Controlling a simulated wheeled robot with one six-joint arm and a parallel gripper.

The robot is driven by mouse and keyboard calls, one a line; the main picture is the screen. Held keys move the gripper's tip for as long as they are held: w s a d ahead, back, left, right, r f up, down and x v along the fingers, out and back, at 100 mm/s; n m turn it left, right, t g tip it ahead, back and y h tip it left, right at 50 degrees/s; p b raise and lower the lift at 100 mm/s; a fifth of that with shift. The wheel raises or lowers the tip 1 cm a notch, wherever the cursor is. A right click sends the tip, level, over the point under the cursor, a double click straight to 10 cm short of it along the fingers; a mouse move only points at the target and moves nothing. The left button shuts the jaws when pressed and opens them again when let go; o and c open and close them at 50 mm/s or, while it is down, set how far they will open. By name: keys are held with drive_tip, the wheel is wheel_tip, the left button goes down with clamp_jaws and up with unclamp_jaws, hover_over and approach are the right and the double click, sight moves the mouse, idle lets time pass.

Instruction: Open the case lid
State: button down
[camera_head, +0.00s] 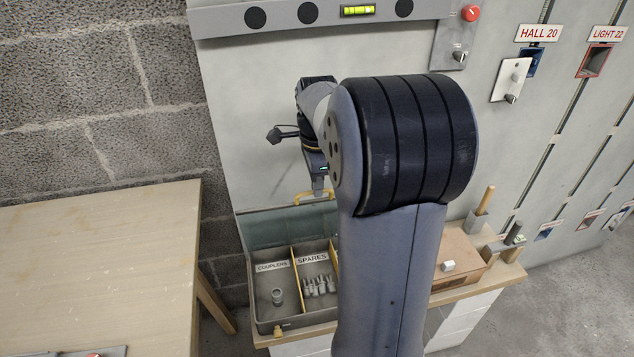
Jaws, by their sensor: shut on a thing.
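The case (290,325) is a grey box on a wooden bench, with compartments marked COUPLERS and SPARES. Its grey-green lid (275,230) stands raised at the back of the case, and the inside is open to view. A grey coupler (277,296) stands in the left compartment, and several small grey parts (320,286) lie under the SPARES label. My arm hides the right part of the case and lid.
A wooden table (100,260) is at the left, with a gap before the case. A wooden box (460,255) and a holder with a wooden handle (483,205) stand on the bench at right. Behind is a grey wall panel (245,120) with a level bar and switches.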

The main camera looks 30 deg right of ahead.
drive_tip(key=shift+s+f, duration=0.1)
drive_tip(key=shift+s, duration=0.05)
drive_tip(key=shift+s+a+f+t+b, duration=0.15)
drive_tip(key=shift+s+a+t+b, duration=0.1)
drive_tip(key=shift+s+b, duration=0.25)
drive_tip(key=shift+s+a+f+t+b, duration=0.1)
drive_tip(key=shift+s+f+t+b, duration=0.15)
drive_tip(key=shift+s+b, duration=0.3)
drive_tip(key=shift+s+a+f+t+b, duration=0.1)
drive_tip(key=shift+s+a+t+b, duration=0.2)
drive_tip(key=shift+s, duration=0.35)
drive_tip(key=shift+d, duration=0.1)
drive_tip(key=c, duration=1.5)
unclamp_jaws()
drive_tip(key=r, duration=0.3)
drive_tip(key=s+r+p, duration=0.1)
drive_tip(key=r, duration=0.3)
drive_tip(key=r+p, duration=0.1)
drive_tip(key=r, duration=0.2)
drive_tip(key=shift+s+a+r, duration=0.25)
drive_tip(key=shift+s+r, duration=0.1)
drive_tip(key=shift+s, duration=0.05)
